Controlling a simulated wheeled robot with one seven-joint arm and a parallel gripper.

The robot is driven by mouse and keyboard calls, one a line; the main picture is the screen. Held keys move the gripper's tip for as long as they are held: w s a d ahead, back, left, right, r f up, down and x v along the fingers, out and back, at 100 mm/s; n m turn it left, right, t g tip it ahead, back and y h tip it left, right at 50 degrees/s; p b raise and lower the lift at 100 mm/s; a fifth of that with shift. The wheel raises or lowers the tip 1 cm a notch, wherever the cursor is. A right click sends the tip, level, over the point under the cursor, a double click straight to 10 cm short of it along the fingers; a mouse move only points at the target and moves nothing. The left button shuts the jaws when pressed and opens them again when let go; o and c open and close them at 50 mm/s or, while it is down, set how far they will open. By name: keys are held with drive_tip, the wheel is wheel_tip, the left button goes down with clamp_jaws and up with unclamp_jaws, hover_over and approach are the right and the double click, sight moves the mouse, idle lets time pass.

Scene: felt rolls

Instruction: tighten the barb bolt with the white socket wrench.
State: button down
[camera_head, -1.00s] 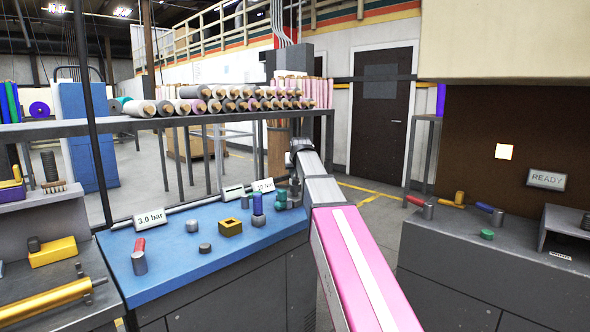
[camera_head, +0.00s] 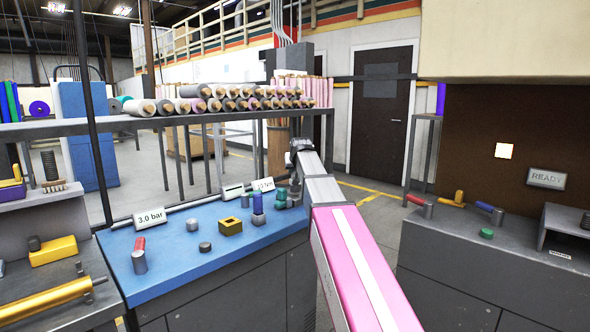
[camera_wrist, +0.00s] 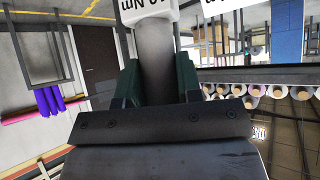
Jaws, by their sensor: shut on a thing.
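My gripper (camera_wrist: 157,82) has its green fingers shut on a grey shaft in the wrist view. A white block marked "Nm" shows at the shaft's far end; I take this for the white socket wrench (camera_wrist: 147,10). In the head view my gripper (camera_head: 295,185) is small, low over the back right of the blue bench (camera_head: 165,285). The wrench's working end is out of the wrist view and cannot be made out in the head view. I cannot pick out the barb bolt for sure; the place by my gripper is crowded with small parts.
A blue-topped fitting (camera_head: 258,204) and a yellow block (camera_head: 230,227) stand left of my gripper. A red-handled tool (camera_head: 139,257) and a "3.0 bar" sign (camera_head: 150,218) are farther left. A roll rack (camera_head: 105,130) runs behind the bench. The bench front is mostly clear.

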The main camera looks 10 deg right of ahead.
drive_tip(key=shift+r, duration=3.5)
